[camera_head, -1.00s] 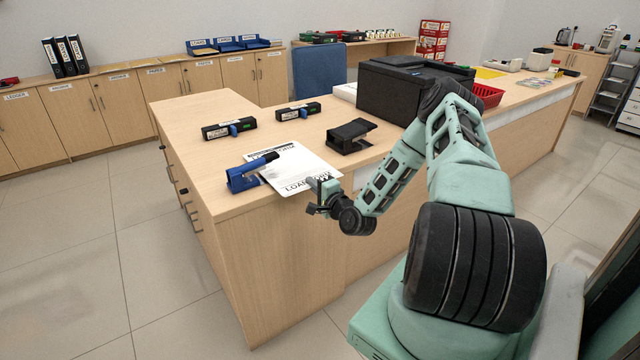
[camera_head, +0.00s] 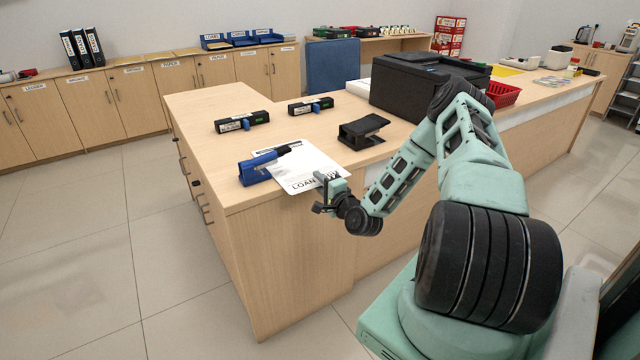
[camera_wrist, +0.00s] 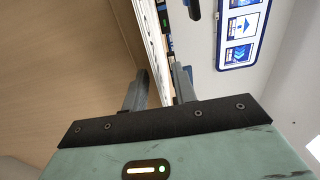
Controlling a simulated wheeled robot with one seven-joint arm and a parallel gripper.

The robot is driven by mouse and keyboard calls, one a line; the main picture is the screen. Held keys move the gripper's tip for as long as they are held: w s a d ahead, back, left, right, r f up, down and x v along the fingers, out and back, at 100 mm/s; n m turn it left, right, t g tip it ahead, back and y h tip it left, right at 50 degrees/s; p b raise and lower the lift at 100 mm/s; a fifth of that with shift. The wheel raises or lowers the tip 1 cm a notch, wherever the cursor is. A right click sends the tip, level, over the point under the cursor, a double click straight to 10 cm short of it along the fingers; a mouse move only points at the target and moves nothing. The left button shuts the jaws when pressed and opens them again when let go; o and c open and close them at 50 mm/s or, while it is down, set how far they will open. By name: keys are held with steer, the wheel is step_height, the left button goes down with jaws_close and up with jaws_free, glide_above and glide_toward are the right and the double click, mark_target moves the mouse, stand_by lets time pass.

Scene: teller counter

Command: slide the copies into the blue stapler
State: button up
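The copies (camera_head: 312,162) are white sheets with dark lettering, lying flat on the counter, their near edge reaching past its front edge. The blue stapler (camera_head: 256,172) stands left of them. Its dark front end points toward the sheets and overlaps their left edge in the picture; I cannot tell whether paper is between its jaws. My gripper (camera_head: 326,186) is at the near right corner of the copies.
Two black label holders (camera_head: 242,122) stand behind the stapler. A black device (camera_head: 362,133) stands right of the copies, with a large black printer (camera_head: 425,90) beyond.

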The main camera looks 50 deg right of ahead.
steer(key=b+v, duration=0.1)
steer(key=v, duration=1.6)
steer(key=shift+s, duration=0.25)
